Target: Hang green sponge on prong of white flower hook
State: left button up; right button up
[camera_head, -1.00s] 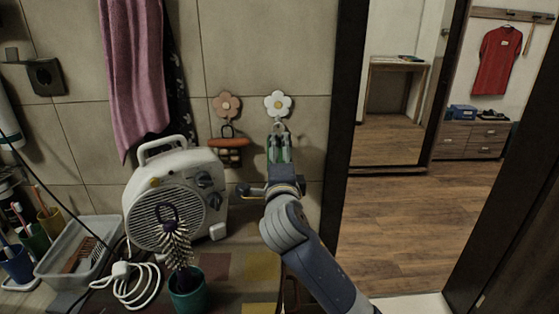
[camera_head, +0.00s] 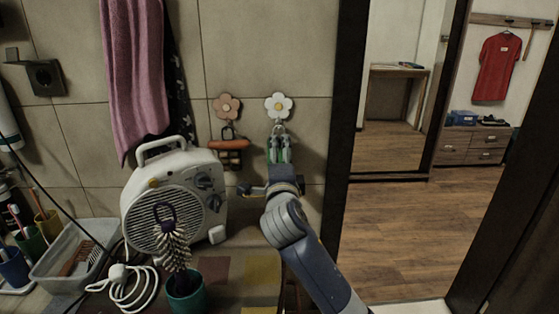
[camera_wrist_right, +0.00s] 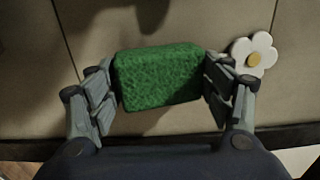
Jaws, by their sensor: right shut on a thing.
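The white flower hook (camera_head: 278,105) with a yellow centre is fixed to the tiled wall, and it also shows at the right in the wrist view (camera_wrist_right: 254,54). My right gripper (camera_head: 279,155) is just below the flower in the head view. It is shut on the green sponge (camera_wrist_right: 158,76), with one finger at each end of it. In the head view the sponge is mostly hidden between the fingers. A pale loop shows between the flower and the fingers; I cannot tell whether it sits on the prong. My left gripper is not in view.
An orange flower hook (camera_head: 228,105) is on the left, with an orange-handled item (camera_head: 229,144) hanging below it. A white fan heater (camera_head: 172,205), a brush in a green cup (camera_head: 186,291) and a clear tray (camera_head: 75,260) stand on the counter. A dark door frame (camera_head: 343,130) is on the right.

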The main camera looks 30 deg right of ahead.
jog(key=o, duration=1.3)
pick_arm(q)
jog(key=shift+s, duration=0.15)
pick_arm(e)
jog(key=v, duration=1.2)
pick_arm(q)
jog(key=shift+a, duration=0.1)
